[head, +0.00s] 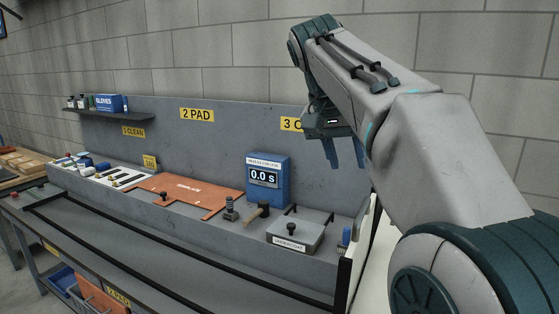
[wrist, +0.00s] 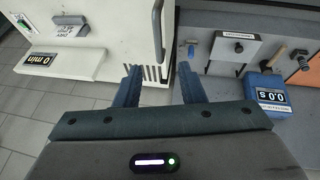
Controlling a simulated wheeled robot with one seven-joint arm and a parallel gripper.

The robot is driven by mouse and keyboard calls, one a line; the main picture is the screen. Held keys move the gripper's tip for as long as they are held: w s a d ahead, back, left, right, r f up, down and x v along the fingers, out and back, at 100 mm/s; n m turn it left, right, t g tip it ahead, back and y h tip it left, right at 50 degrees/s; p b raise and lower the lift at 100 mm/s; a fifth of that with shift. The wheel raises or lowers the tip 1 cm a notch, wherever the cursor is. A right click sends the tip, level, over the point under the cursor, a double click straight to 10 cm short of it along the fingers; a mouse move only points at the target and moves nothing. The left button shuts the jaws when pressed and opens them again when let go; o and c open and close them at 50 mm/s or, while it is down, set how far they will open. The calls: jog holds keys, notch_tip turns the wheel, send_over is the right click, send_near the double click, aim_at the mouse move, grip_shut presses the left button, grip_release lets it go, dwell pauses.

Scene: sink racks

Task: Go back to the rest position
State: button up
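My gripper (head: 345,152) hangs in the air above the right end of the grey bench, fingers pointing down. In the wrist view my gripper (wrist: 160,85) has its two blue fingers apart with nothing between them. My arm reaches in from the right of the head view, bent at the top. No part of the gripper touches the bench or the things on it.
Below stand a grey lidded box (head: 300,236), a blue timer (head: 268,180) reading 0.0 S, a hammer (head: 257,214) and an orange pad (head: 185,192). A white cabinet with a handle (wrist: 158,30) lies left in the wrist view. A shelf (head: 110,114) is far left.

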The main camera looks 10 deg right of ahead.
jog(key=s+a+f+n+y, duration=0.1)
jog(key=s+f+n, duration=0.1)
jog(key=s+f, duration=0.4)
jog(key=s+a+f+n+y, duration=0.1)
jog(key=s+f, duration=0.5)
jog(key=f, duration=0.7)
jog(key=s+a+f+n+t+y+b, duration=0.1)
jog(key=s+f+n+y, duration=0.1)
jog(key=s+f, duration=0.4)
notch_tip(320, 180, down, 4)
jog(key=shift+s+a+f+n, duration=0.25)
jog(key=shift+a+n, duration=0.15)
jog(key=shift+n, duration=0.1)
